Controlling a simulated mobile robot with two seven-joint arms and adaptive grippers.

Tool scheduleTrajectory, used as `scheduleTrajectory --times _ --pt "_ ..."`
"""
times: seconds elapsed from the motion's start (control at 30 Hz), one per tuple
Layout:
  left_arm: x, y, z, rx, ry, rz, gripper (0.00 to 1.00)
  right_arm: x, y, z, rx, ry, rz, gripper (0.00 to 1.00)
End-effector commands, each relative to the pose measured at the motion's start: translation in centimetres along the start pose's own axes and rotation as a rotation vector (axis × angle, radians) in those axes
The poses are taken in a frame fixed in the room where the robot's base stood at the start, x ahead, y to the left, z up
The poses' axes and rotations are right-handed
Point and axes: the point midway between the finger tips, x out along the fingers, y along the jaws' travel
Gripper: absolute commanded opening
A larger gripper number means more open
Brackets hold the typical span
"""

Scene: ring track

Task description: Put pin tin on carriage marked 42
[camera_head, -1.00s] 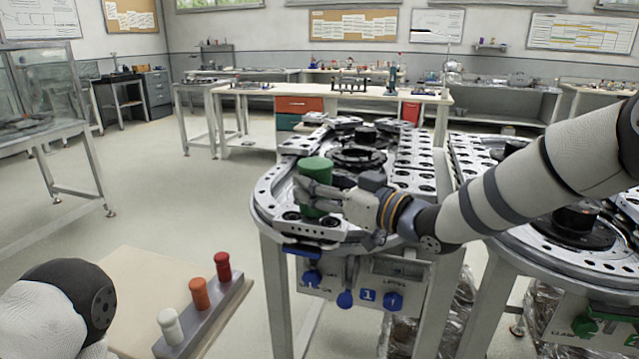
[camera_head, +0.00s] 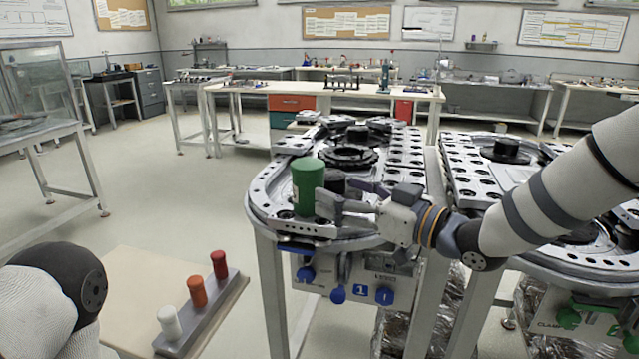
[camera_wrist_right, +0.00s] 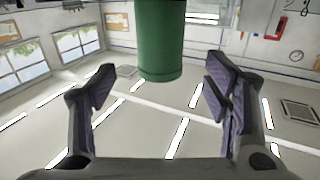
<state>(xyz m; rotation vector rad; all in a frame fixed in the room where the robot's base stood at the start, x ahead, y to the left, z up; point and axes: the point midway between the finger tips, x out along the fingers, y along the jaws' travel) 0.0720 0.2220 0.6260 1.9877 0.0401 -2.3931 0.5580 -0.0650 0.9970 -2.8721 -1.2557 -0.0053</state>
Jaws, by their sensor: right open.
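A green cylindrical tin (camera_head: 307,187) stands upright on a light metal carriage (camera_head: 303,226) at the front left of the near ring track. No number can be read on that carriage. My right gripper (camera_head: 329,194) is open and empty, just right of the tin, its fingertips pointing at it. In the right wrist view the tin (camera_wrist_right: 160,40) sits beyond and between the spread fingers (camera_wrist_right: 160,85), apart from both. My left arm shows at the lower left, but its gripper is out of view.
A dark cylinder (camera_head: 335,182) stands behind my right fingers. A second track (camera_head: 490,190) lies to the right. A control panel (camera_head: 345,280) with blue knobs and a "1" is below. A rack with white, orange and red pegs (camera_head: 197,310) sits on a board at lower left.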

Motion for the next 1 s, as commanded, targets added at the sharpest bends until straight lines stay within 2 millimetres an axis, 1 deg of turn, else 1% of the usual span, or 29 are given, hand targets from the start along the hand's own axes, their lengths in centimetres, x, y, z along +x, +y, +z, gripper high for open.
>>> scheduleTrajectory --times 0.03,0.1,0.2,0.3,0.4,0.43,0.47,0.53,0.57,0.6,0.67,0.7,0.77,0.8,0.87,0.9,1.0 --pt "-0.4 0.0 -0.3 0.000 0.015 0.001 0.73 -1.3 0.0 -0.6 -0.003 0.005 0.003 0.70" --pt "-0.7 0.0 -0.5 0.000 0.022 0.001 0.73 -2.7 0.0 -0.5 -0.003 0.005 0.003 0.70" --pt "-0.8 0.0 -0.6 0.000 0.028 0.001 0.73 -4.0 0.0 -0.3 -0.002 0.003 0.001 0.70" --pt "-0.8 0.0 -0.6 0.000 0.029 0.001 0.73 -4.6 0.0 -0.1 -0.001 0.001 0.001 0.70" --pt "-0.8 0.0 -0.6 0.000 0.028 0.001 0.73 -4.7 -0.1 0.2 0.005 -0.005 0.002 0.70" --pt "-0.8 0.0 -0.6 0.000 0.027 0.001 0.73 -4.8 -0.1 0.9 0.016 -0.018 0.007 0.70" --pt "-0.8 0.0 -0.6 0.000 0.027 0.001 0.73 -4.9 -0.3 2.0 0.037 -0.042 0.019 0.70" --pt "-0.8 0.0 -0.6 0.000 0.026 0.001 0.73 -6.0 -1.0 7.2 0.128 -0.155 0.072 0.70" --pt "-0.8 0.0 -0.6 0.000 0.026 0.001 0.73 -6.9 -1.6 10.3 0.181 -0.226 0.106 0.70" --pt "-0.8 0.0 -0.6 0.000 0.026 0.001 0.73 -8.6 -2.8 14.9 0.259 -0.338 0.158 0.70" --pt "-0.8 0.0 -0.6 0.000 0.026 0.001 0.73 -12.5 -5.3 21.7 0.373 -0.529 0.241 0.70" --pt "-0.8 0.0 -0.6 0.000 0.026 0.001 0.73 -15.6 -7.2 25.6 0.440 -0.657 0.293 0.70" --pt "-0.8 0.0 -0.6 0.000 0.026 0.001 0.73 -20.9 -10.6 30.4 0.528 -0.855 0.369 0.70" --pt "-0.8 0.0 -0.6 0.000 0.026 0.001 0.73 -24.7 -12.9 32.9 0.579 -0.984 0.415 0.70" --pt "-0.8 0.0 -0.6 0.000 0.027 0.001 0.73 -30.3 -16.3 35.2 0.638 -1.166 0.479 0.70" --pt "-0.8 0.0 -0.6 0.000 0.027 0.001 0.73 -33.7 -18.3 36.1 0.668 -1.273 0.516 0.70" --pt "-0.8 0.0 -0.6 0.000 0.027 0.001 0.73 -40.2 -22.1 36.6 0.714 -1.480 0.588 0.70"
